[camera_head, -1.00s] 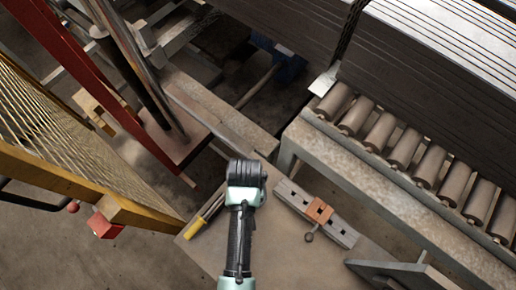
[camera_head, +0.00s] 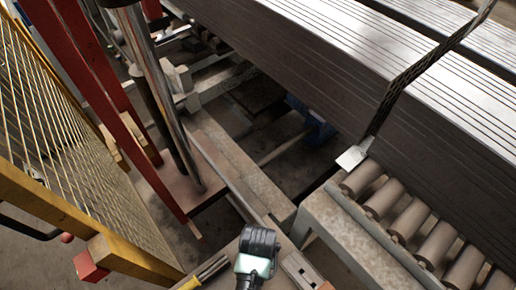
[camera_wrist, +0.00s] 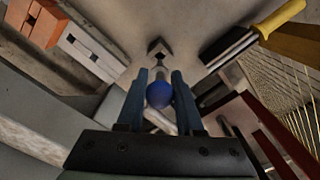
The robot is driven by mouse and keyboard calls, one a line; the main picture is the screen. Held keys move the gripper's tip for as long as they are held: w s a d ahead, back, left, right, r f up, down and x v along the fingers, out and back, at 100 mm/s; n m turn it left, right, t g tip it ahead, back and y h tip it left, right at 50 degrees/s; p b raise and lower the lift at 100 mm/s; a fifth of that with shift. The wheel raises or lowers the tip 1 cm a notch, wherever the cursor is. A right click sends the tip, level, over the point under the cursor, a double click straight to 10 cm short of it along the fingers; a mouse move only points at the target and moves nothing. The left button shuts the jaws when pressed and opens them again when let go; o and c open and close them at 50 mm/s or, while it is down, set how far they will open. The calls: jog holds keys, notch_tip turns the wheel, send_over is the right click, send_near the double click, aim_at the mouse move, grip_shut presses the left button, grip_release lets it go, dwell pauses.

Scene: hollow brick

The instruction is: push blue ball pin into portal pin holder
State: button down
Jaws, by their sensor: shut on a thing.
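A blue ball (camera_wrist: 159,95), the head of the ball pin, sits between the two fingers of my gripper (camera_wrist: 158,88) in the wrist view. My gripper is shut on it. The pin's shaft is hard to make out. Beyond the fingertips is a small dark square opening with a pale rim (camera_wrist: 160,52); I cannot tell for certain whether this is the portal pin holder. The ball is apart from it in the picture. In the head view my dark wrist shows at the bottom edge, and the fingers and pin are hidden.
A grey bar with holes (camera_wrist: 92,52) and an orange block (camera_wrist: 36,20) lie at the wrist view's upper left. A yellow-handled tool (camera_wrist: 268,22) is at upper right. In the head view, a roller conveyor (camera_head: 345,235) stands right and yellow mesh fencing (camera_head: 60,150) left.

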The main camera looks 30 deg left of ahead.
jog(key=shift+f, duration=0.5)
jog(key=shift+f+b, duration=2.1)
jog(key=shift+f, duration=0.95)
dwell(0.6)
jog(key=shift+c, duration=2.4)
grip_release()
jog(key=shift+r, duration=0.1)
notch_tip(320, 180, up, 13)
jog(key=shift+f+b, duration=0.1)
jog(key=shift+b, duration=0.25)
